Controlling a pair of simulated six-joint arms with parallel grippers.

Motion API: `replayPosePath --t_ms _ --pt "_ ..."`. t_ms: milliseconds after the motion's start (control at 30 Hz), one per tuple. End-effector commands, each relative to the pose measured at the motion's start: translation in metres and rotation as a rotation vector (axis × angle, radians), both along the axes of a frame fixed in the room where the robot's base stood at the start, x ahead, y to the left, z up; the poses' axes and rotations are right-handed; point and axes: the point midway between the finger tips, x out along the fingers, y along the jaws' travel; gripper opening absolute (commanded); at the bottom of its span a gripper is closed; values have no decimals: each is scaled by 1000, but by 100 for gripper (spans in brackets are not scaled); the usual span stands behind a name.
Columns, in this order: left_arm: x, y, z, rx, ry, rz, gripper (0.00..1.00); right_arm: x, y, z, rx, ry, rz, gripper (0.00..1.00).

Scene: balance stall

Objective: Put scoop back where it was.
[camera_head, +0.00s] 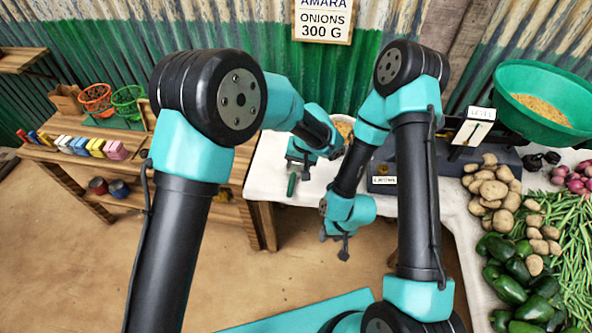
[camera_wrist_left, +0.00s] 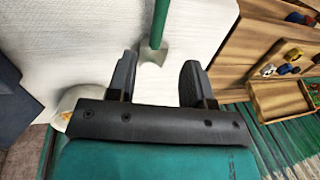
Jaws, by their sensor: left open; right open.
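The scoop (camera_head: 291,184) lies on the white-covered table near its front edge. Only its green part shows in the head view. In the left wrist view its green handle (camera_wrist_left: 159,22) runs in from the top edge and ends at a pale part just beyond the fingers. My left gripper (camera_head: 301,170) is above the table close to the scoop. Its two fingers (camera_wrist_left: 157,72) are apart, with nothing between them. My right gripper (camera_head: 343,250) is empty and hangs lower, in front of the table edge.
A bowl (camera_head: 345,127) stands behind my left gripper, partly hidden. A dark scale (camera_head: 390,160) with a green pan (camera_head: 548,100) stands to the right. Potatoes (camera_head: 492,185), peppers and beans cover the right side. A wooden shelf (camera_head: 230,175) with coloured blocks is at left.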

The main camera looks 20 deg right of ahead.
Motion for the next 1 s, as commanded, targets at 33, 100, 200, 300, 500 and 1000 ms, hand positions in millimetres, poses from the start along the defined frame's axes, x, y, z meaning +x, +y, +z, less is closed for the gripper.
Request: replayPosePath --t_ms 33,100,200,300,500,1000 --pt "0 0 1 0 0 0 47 0 0 0 0 0 0 43" --pt "0 0 2 0 0 0 47 0 0 0 0 0 0 43" --pt "0 0 2 0 0 0 47 0 0 0 0 0 0 43" --pt "0 0 2 0 0 0 47 0 0 0 0 0 0 43" --pt "0 0 1 0 0 0 47 0 0 0 0 0 0 43" --pt "-2 64 -45 -102 115 44 47 0 0 0 0 0 0 43"
